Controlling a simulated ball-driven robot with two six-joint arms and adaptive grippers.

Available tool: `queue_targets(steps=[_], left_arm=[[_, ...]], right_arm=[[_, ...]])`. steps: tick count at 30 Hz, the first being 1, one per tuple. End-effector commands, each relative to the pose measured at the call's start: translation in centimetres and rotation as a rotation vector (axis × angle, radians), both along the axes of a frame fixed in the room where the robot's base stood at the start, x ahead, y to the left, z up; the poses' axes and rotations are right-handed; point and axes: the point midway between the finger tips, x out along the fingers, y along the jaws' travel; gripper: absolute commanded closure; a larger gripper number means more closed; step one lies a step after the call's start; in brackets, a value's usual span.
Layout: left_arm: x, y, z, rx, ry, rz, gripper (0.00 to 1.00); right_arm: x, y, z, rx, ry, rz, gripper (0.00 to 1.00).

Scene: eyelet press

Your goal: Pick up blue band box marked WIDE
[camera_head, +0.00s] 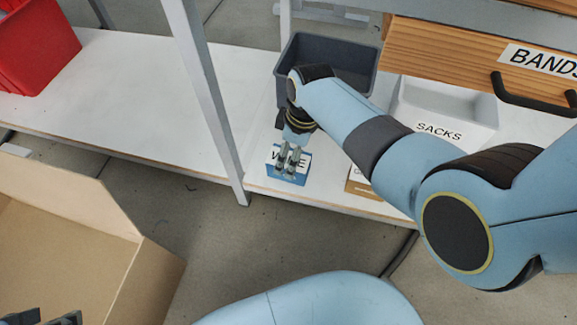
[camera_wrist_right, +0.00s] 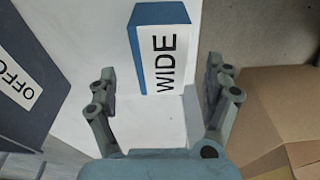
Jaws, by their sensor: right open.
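The blue band box (camera_head: 273,165) with a white label reading WIDE stands near the front edge of the white shelf. My right gripper (camera_head: 289,160) is above it and partly covers the label. In the right wrist view the box (camera_wrist_right: 160,48) shows its blue side and its WIDE label, in line with the space between the fingers. My right gripper (camera_wrist_right: 163,92) is open and empty, and the box appears just beyond the fingertips. Part of my left gripper (camera_head: 45,318) shows at the bottom left corner, mostly cut off, too little to tell its state.
A dark grey bin (camera_head: 340,57) stands behind the box; the wrist view shows a partly cut-off label on it (camera_wrist_right: 18,85). A brown labelled box (camera_head: 358,184) is close on the right, partly behind my arm. A SACKS bin (camera_head: 440,128), a shelf post (camera_head: 205,90) and a cardboard carton (camera_head: 150,280) stand around.

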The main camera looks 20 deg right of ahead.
Motion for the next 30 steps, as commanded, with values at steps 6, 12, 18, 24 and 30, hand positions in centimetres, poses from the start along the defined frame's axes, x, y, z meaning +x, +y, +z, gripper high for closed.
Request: queue_targets(steps=[6, 12, 18, 24, 30], left_arm=[[1.4, -0.2, -2.8, -0.008, -0.146, 0.001, 0.60], [2.1, -0.2, -5.0, -0.011, -0.284, 0.000, 0.60], [2.4, -0.2, -5.8, -0.012, -0.370, -0.004, 0.60], [2.6, -0.2, -5.7, -0.012, -0.387, -0.005, 0.60], [2.6, -0.2, -5.7, -0.012, -0.386, -0.005, 0.60]], right_arm=[[-0.1, 0.3, -2.5, 0.000, 0.006, 0.000, 0.15], [0.1, 0.4, -4.0, 0.000, 0.006, 0.000, 0.15], [0.3, 0.6, -4.7, 0.000, 0.004, -0.002, 0.15], [0.3, 0.6, -4.6, 0.000, 0.002, -0.001, 0.15], [0.3, 0.6, -4.6, 0.000, 0.002, -0.001, 0.30]])
